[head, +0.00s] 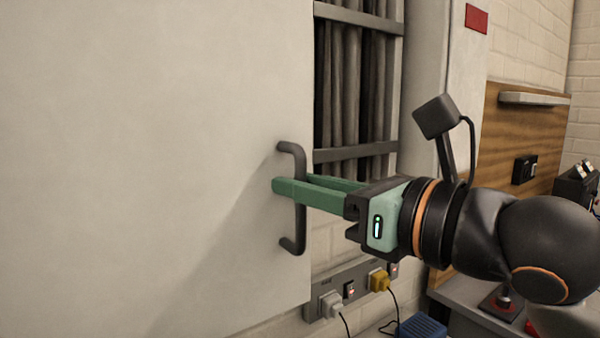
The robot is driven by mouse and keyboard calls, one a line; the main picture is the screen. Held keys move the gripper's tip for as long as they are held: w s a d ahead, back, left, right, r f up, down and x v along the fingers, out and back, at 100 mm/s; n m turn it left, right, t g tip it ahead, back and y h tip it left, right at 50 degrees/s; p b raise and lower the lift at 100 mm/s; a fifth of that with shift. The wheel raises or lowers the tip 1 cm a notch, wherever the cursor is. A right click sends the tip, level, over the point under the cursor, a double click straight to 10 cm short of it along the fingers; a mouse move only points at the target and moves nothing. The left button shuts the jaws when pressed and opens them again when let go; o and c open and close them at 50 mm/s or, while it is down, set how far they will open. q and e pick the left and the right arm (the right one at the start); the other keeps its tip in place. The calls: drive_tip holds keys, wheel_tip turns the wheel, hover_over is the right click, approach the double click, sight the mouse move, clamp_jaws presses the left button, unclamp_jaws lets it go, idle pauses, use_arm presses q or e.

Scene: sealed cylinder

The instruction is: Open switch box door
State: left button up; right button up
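The switch box door (150,140) is a large pale grey panel that fills the left of the head view. A dark bent-bar door handle (298,228) stands upright near its right edge. My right gripper (300,188) reaches in from the right with green fingers on either side of the handle's vertical bar, near its middle. The gap between the fingers is about as narrow as the bar, so it looks shut on the handle. The near finger hides part of the bar. My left gripper is not in view. The inside of the box is hidden.
Dark vertical cables (355,85) run in a metal rack beyond the door's right edge. A socket strip (350,290) with a white plug and a yellow plug (379,281) sits below. A blue object (422,328) is at the bottom. A shelf (535,99) is at the right.

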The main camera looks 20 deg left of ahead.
drive_tip(key=shift+w+a, duration=0.2)
drive_tip(key=shift+a, duration=0.15)
drive_tip(key=shift+c, duration=0.2)
clamp_jaws()
idle(1.0)
